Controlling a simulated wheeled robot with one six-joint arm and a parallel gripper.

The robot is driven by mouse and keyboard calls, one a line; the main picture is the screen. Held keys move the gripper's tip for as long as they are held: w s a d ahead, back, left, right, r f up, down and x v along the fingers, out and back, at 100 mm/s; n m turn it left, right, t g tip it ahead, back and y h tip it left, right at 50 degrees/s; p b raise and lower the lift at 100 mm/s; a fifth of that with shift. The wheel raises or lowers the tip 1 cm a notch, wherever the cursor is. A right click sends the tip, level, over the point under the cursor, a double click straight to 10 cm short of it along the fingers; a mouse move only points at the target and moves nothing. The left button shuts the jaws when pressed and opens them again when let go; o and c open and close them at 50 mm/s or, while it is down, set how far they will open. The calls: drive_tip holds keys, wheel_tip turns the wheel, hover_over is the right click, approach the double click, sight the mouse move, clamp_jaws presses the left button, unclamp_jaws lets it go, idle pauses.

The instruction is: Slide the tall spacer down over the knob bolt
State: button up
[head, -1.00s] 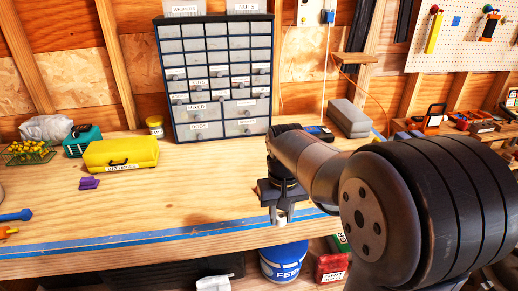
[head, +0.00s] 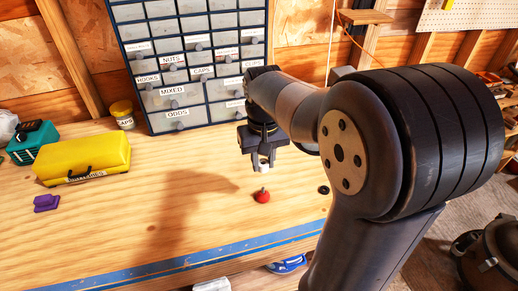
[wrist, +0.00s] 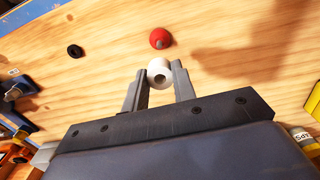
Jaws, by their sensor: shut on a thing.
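My gripper (head: 264,164) is shut on the white tall spacer (head: 265,168) and holds it above the wooden bench. In the wrist view, the spacer (wrist: 159,73) sits between the two fingertips with its round hole showing. The red knob bolt (head: 262,196) stands on the bench just in front of and below the spacer in the head view, with a short stud pointing up. In the wrist view, the knob bolt (wrist: 160,38) is just beyond the spacer. The two look apart, and the spacer is not over the stud.
A small black ring (head: 324,190) lies on the bench to the right of the knob. A purple block (head: 47,203), a yellow case (head: 88,160) and a teal box (head: 34,144) are at the left. The drawer cabinet (head: 180,95) stands behind. Bench around the knob is clear.

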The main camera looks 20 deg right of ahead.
sight(263, 188)
drive_tip(key=shift+s+r, duration=0.1)
idle(0.3)
drive_tip(key=shift+f+b, duration=1.9)
drive_tip(key=shift+f, duration=1.1)
drive_tip(key=shift+f+b, duration=1.05)
drive_tip(key=shift+f, duration=1.15)
drive_tip(key=o, duration=1)
drive_tip(key=shift+r, duration=0.1)
drive_tip(key=shift+r, duration=0.1)
wheel_tip(263, 188, up, 11)
drive_tip(key=shift+f, duration=0.2)
